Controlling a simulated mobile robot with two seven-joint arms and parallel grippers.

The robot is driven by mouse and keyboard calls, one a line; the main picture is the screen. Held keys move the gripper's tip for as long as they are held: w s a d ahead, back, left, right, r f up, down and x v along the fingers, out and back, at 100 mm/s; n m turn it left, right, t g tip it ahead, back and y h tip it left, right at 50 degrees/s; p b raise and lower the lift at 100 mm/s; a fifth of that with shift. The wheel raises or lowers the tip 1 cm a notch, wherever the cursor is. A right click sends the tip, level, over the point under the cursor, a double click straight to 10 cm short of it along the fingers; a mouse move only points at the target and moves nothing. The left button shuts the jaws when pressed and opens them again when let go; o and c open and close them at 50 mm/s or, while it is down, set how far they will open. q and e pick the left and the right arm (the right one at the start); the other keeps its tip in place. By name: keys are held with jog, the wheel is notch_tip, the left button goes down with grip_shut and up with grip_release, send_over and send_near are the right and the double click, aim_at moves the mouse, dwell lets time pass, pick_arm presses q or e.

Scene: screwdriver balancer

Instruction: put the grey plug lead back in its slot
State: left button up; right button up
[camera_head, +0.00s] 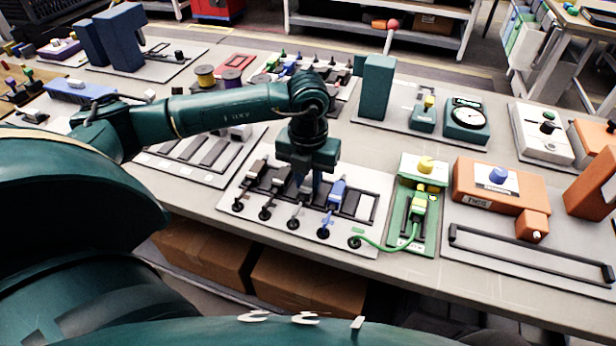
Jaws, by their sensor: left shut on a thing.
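My left gripper (306,186) points down over a white slotted board (278,224). It is shut on the grey plug (303,194), whose grey lead runs down to a round black base at the board's front edge. The plug is at the middle row of the board, between a dark plug (276,184) on the left and a blue plug (337,192) on the right. The fingers hide part of the grey plug and its slot, so I cannot tell whether it is seated. My right gripper is not in view.
A green lead (392,248) runs from the board to a green tester (428,168) on the right. An orange box (497,185) with a blue knob stands beyond it. A teal post (375,88) stands behind the board. The bench strip in front is clear.

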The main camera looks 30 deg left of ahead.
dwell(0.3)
pick_arm(q)
jog(key=o, duration=1)
notch_tip(320, 180, up, 13)
jog(key=shift+r, duration=0.1)
